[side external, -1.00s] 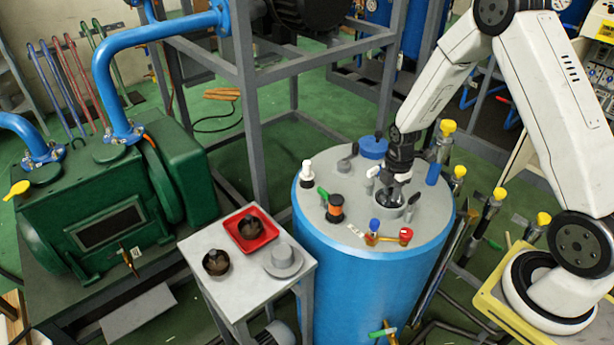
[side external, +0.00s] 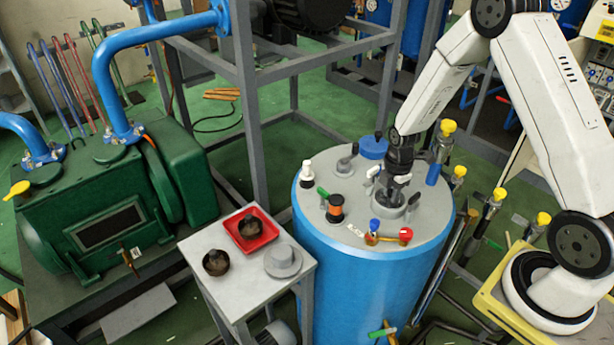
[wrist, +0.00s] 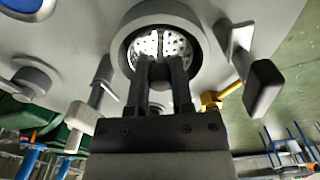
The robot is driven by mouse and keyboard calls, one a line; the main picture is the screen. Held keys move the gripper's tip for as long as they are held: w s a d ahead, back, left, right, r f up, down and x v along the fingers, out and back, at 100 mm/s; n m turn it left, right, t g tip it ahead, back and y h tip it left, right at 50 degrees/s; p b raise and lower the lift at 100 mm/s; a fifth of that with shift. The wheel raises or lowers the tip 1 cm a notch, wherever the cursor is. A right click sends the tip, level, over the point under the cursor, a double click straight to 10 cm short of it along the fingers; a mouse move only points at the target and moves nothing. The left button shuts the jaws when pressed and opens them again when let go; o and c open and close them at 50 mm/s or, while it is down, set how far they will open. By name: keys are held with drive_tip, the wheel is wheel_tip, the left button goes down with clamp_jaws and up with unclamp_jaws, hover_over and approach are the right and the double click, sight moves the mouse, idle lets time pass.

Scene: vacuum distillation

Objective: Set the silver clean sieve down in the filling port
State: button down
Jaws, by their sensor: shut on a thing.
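The silver sieve (wrist: 150,45) shows in the wrist view as a bright perforated disc inside the round grey collar of the filling port (wrist: 202,48). My gripper (wrist: 162,62) is shut on the sieve, with both fingers reaching into the port opening. In the side view my gripper (side external: 394,188) points down into the port (side external: 386,212) on top of the blue tank. The fingers hide part of the sieve, and I cannot tell whether it touches the port's bottom.
The blue tank's grey lid (side external: 340,237) carries several valves and fittings close around the port, including a red-handled valve (side external: 404,235) in front. A small grey table (side external: 240,283) at left holds a red tray (side external: 269,232), a dark sieve (side external: 216,262) and a grey lid-like piece (side external: 283,260).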

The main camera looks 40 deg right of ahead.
unclamp_jaws()
idle(0.4)
drive_tip(key=shift+r, duration=0.1)
idle(0.4)
drive_tip(key=shift+r, duration=3.4)
